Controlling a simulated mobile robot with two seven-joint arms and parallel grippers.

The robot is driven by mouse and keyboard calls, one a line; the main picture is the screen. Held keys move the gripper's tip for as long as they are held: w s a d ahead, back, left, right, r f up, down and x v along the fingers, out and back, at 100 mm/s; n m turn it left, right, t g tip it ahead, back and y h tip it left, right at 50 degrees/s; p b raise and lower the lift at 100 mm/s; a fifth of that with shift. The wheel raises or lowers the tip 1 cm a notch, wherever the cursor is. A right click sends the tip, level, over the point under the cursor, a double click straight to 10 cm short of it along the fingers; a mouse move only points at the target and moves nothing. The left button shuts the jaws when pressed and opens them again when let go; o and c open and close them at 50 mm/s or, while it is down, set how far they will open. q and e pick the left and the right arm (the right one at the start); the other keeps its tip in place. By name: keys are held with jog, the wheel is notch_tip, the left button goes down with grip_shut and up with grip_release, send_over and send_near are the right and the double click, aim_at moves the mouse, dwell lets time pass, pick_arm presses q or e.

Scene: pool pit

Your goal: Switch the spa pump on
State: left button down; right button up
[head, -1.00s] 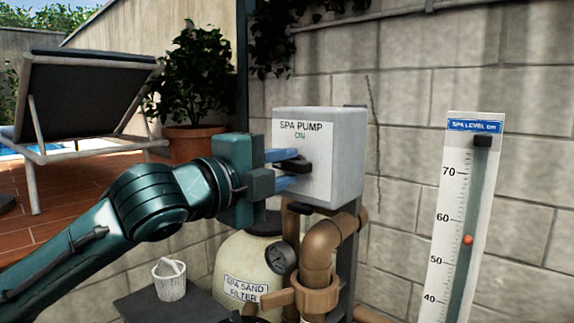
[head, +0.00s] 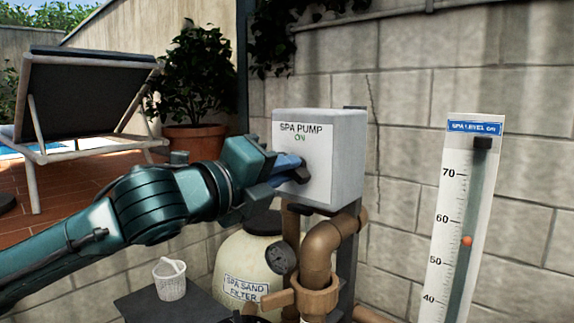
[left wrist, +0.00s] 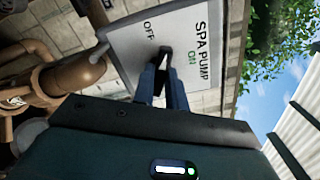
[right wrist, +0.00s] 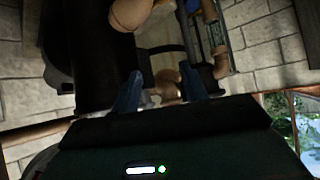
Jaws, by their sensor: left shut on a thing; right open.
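The spa pump switch box (head: 345,150) is a grey box on the wall side, with a white plate lettered SPA PUMP and ON. In the left wrist view the plate (left wrist: 135,60) also shows OFF. A dark knob (head: 301,169) sticks out from the plate; it also shows in the left wrist view (left wrist: 164,55). My left gripper (head: 287,172) is shut on the knob, its blue fingers tilted and partly hiding it. The knob's exact pointing is hard to tell. My right gripper (right wrist: 160,86) is open and empty in the right wrist view.
Below the box stand brown pipes (head: 318,265), a pressure gauge (head: 281,258) and the spa sand filter (head: 233,262). A level gauge (head: 455,215) stands at right. A white basket (head: 170,282) sits on a dark slab. A lounger (head: 85,95) and potted plant (head: 192,85) stand behind.

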pick_arm(q)
jog(key=m, duration=1.2)
jog(key=shift+m, duration=0.4)
jog(key=c, duration=1.3)
grip_release()
jog(key=v, duration=0.7)
